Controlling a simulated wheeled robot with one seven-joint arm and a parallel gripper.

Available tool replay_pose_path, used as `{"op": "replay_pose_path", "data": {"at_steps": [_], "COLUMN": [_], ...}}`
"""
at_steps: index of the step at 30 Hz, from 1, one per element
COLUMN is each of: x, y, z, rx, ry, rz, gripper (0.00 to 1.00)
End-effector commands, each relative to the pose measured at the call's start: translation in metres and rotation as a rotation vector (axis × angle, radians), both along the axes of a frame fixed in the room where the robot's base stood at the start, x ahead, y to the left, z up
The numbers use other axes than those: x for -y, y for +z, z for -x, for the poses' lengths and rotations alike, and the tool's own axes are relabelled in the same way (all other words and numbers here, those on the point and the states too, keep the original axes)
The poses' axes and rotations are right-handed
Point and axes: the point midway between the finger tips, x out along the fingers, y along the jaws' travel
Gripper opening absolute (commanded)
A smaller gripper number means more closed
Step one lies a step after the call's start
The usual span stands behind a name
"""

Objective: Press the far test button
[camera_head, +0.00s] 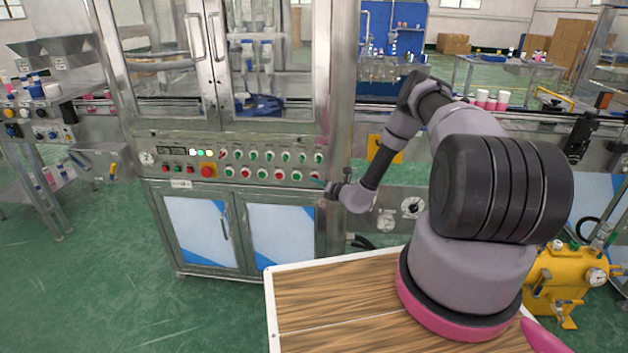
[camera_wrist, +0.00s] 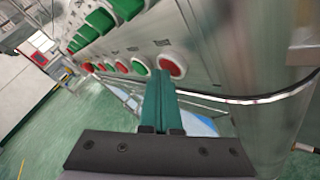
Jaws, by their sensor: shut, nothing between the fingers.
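The control panel (camera_head: 235,164) on the machine front carries two rows of round buttons. The frames do not clearly label which one is the far test button. My gripper (camera_head: 318,182) is at the lower right end of the panel, near the end of the lower row. In the wrist view its teal fingers (camera_wrist: 161,76) are shut together, with nothing between them. Their tips are just beside a red button (camera_wrist: 172,67) at the row's end. A green button (camera_wrist: 140,67) is beside it. Whether the tips touch the panel cannot be told.
A red emergency-style knob (camera_head: 208,171) and lit indicators (camera_head: 201,153) are on the panel's left part. A steel edge rail (camera_wrist: 260,99) runs below the buttons in the wrist view. Cabinet doors (camera_head: 281,235) are below the panel. Green floor (camera_head: 110,290) is open at left.

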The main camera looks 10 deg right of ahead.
Motion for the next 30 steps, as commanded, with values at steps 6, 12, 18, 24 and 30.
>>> {"op": "replay_pose_path", "data": {"at_steps": [6, 12, 18, 24, 30], "x": [0.0, -0.002, -0.005, -0.005, -0.008], "y": [0.0, 0.0, 0.001, 0.001, 0.0], "z": [0.0, 0.007, 0.015, 0.015, 0.023], "rx": [0.001, 0.0, 0.001, 0.001, -0.001], "ry": [-0.001, 0.0, -0.001, 0.0, 0.0], "rz": [0.0, 0.0, 0.0, 0.001, -0.001], "gripper": [0.0, 0.0, 0.0, 0.0, 0.0]}}
